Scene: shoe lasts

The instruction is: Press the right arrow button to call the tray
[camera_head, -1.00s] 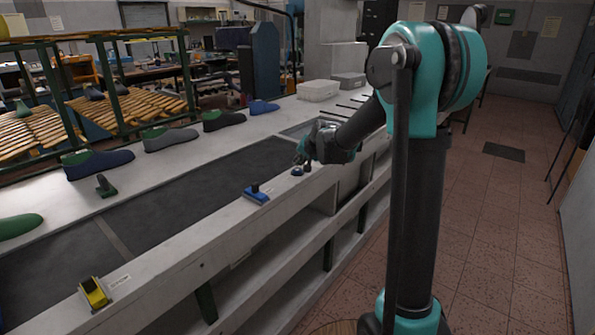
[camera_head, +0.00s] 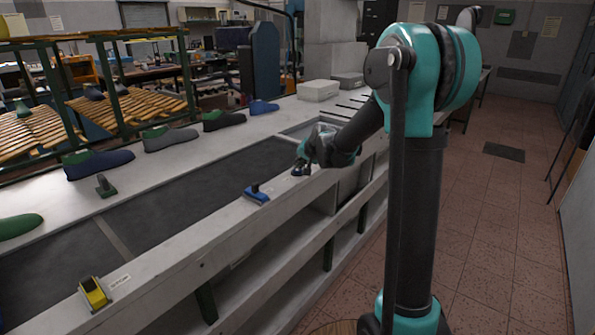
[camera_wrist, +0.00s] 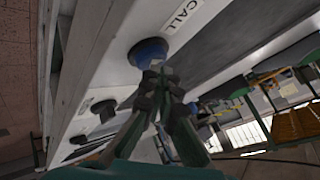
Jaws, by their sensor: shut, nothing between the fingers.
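My gripper (camera_head: 301,166) is shut and empty, pointing down at the small buttons on the conveyor's near ledge. In the wrist view its fingertips (camera_wrist: 160,76) overlap the lower edge of a round blue button (camera_wrist: 147,50) beside a CALL label (camera_wrist: 182,16). I cannot tell whether they touch it. In the head view the gripper largely covers the buttons (camera_head: 296,173). No arrow mark is legible on any button.
A blue fixture (camera_head: 257,194) and a yellow one (camera_head: 95,292) stand on the near ledge (camera_head: 200,240). The dark belt (camera_head: 180,200) between is bare. Pale boxes (camera_head: 318,91) stand behind.

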